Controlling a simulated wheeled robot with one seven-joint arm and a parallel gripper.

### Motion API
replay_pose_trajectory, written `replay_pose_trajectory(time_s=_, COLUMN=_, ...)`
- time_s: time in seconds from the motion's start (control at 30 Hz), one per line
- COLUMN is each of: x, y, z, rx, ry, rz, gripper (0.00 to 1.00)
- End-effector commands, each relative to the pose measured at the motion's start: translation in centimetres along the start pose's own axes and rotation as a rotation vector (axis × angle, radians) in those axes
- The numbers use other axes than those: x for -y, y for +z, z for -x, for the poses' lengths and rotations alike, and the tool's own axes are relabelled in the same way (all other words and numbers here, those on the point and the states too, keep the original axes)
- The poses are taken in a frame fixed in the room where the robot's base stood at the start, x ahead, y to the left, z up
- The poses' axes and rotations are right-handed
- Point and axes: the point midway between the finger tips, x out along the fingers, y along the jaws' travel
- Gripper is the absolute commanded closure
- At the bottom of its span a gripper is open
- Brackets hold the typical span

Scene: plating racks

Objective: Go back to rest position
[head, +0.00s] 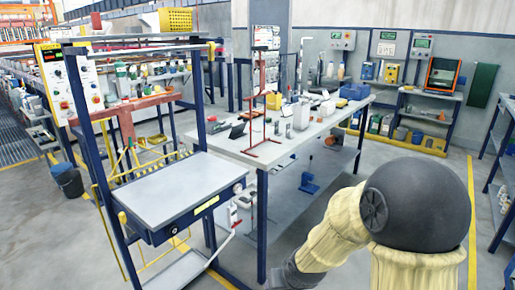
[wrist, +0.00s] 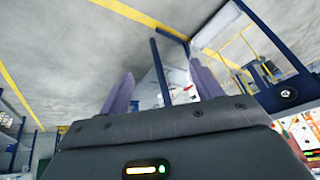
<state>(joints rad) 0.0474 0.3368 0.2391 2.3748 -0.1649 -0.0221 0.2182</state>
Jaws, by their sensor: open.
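My gripper (wrist: 162,84) shows in the wrist view, with its two purple fingers spread apart and nothing between them. Beyond the fingers are the grey floor and part of a white surface with a blue post. In the head view my arm is folded at the lower right, with a black rounded joint and cream-coloured covers. The gripper itself cannot be made out there.
A blue-framed rack with a grey shelf (head: 165,190) stands at left. A white worktable (head: 260,150) holds a red stand (head: 263,110) and several small items. A dark bucket (head: 68,180) stands on the floor at left. The floor (head: 410,145) right of the worktable is partly clear.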

Motion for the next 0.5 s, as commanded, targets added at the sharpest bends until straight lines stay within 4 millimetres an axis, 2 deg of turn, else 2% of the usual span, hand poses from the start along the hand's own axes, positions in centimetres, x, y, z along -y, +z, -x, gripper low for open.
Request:
replay_pose_trajectory(time_s=0.03, x=-1.2, y=1.0, z=1.6, rx=0.022, ry=0.037, rz=-0.004, gripper=0.35)
replay_pose_trajectory(time_s=0.2, x=-4.0, y=4.5, z=5.5, rx=0.106, ry=0.111, rz=-0.029, gripper=0.35)
replay_pose_trajectory(time_s=0.5, x=-6.0, y=9.6, z=10.3, rx=0.211, ry=0.145, rz=-0.089, gripper=0.35)
